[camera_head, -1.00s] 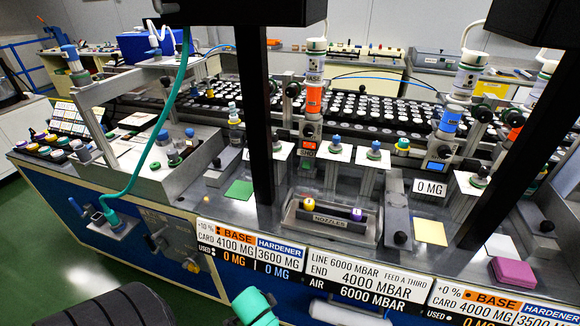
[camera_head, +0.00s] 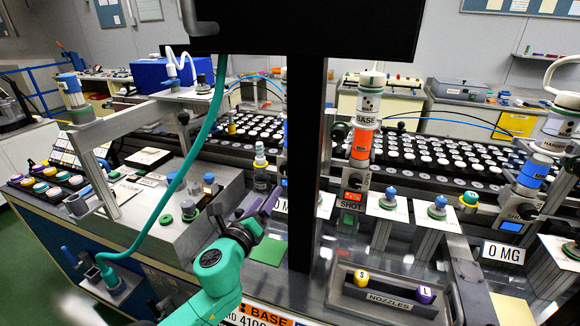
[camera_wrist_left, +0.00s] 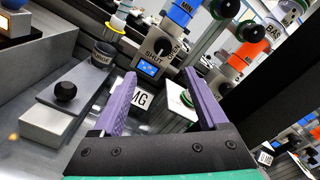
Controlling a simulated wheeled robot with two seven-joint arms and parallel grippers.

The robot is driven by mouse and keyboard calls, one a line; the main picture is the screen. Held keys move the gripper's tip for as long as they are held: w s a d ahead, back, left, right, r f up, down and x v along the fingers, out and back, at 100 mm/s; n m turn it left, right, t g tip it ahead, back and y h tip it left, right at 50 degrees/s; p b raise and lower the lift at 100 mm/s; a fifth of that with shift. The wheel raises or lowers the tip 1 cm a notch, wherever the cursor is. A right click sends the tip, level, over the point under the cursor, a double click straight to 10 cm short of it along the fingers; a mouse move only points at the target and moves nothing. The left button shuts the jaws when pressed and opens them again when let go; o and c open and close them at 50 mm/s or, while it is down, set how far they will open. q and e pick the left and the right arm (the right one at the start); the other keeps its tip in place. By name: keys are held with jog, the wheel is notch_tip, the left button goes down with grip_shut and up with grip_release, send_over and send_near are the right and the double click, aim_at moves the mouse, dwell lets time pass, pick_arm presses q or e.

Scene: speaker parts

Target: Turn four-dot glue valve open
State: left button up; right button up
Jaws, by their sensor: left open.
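My left gripper (camera_head: 262,207) is open and empty, left of the black post in the head view. Its purple fingers (camera_wrist_left: 160,76) point toward a dispenser with a blue band (camera_wrist_left: 184,12). That dispenser has a black valve knob (camera_wrist_left: 162,46), a label reading SHUT and a small blue screen, and stands beyond the fingertips, apart from them. In the head view the post hides most of it. An orange-banded BASE dispenser (camera_head: 360,146) with dark dots on its white top stands to the right; it also shows in the wrist view (camera_wrist_left: 243,58). I cannot count dots on the blue-banded one. My right gripper is out of view.
The black post (camera_head: 306,150) stands close to the right of my left gripper. A green hose (camera_head: 172,190) hangs to its left. A nozzle tray (camera_head: 388,300) sits at front right. Another blue-banded dispenser (camera_head: 533,174) stands at far right.

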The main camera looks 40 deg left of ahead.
pick_arm(q)
jog(key=p, duration=0.1)
send_near(285, 171)
jog(key=w, duration=0.2)
jog(key=x, duration=0.6)
jog(key=shift+w+a+p, duration=0.1)
jog(key=shift+a+p, duration=0.25)
jog(key=shift+a, duration=0.1)
jog(key=shift+w+a, duration=0.1)
jog(key=shift+w, duration=0.45)
grip_shut()
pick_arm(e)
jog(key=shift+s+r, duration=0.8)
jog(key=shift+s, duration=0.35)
